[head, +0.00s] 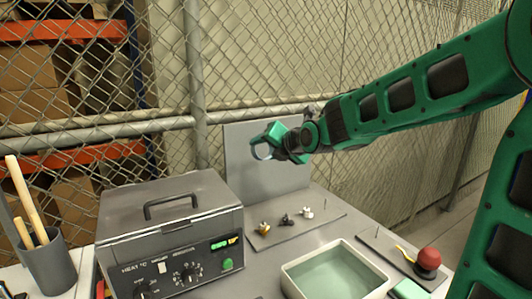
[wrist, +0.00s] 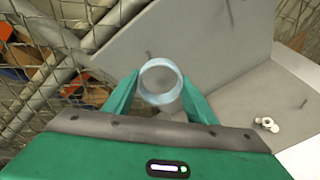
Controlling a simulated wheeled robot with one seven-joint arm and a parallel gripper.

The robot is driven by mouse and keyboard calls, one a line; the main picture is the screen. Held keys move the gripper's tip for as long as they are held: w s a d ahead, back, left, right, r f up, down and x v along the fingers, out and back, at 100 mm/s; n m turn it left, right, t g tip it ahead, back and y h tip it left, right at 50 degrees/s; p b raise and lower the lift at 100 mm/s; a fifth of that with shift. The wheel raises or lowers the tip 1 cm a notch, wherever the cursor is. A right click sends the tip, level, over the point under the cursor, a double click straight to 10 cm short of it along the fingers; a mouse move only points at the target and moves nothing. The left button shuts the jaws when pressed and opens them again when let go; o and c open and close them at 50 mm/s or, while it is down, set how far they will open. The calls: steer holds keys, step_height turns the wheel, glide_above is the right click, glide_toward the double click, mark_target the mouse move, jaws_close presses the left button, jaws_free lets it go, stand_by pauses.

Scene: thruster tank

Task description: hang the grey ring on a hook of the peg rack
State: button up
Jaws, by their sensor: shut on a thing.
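The grey ring (head: 261,151), pale and bluish, is in my gripper (head: 268,143), raised above the bench at its back edge. In the wrist view the ring (wrist: 145,82) sits between the two green fingertips (wrist: 160,88), its opening facing the camera. The peg rack seems to be the upright grey panel (head: 290,179) behind the gripper. It fills much of the wrist view (wrist: 205,45), where two thin dark pegs stick out of it. The ring appears in front of the panel and off the pegs; the exact gap cannot be told.
A grey heated box (head: 170,235) stands at left, beside a cup (head: 47,265) with wooden handles. A flat board (head: 296,226) carries several small fittings and a thin pin. A liquid-filled tray (head: 335,272) and a red knob (head: 428,260) are in front. A chain-link fence (head: 330,60) stands behind.

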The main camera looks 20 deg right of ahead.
steer(key=x, duration=0.4)
steer(key=shift+w+r, duration=0.1)
steer(key=shift+w, duration=0.05)
stand_by(0.4)
steer(key=shift+f, duration=0.3)
stand_by(0.3)
steer(key=o, duration=1.1)
steer(key=shift+r, duration=0.1)
steer(key=shift+r, duration=0.1)
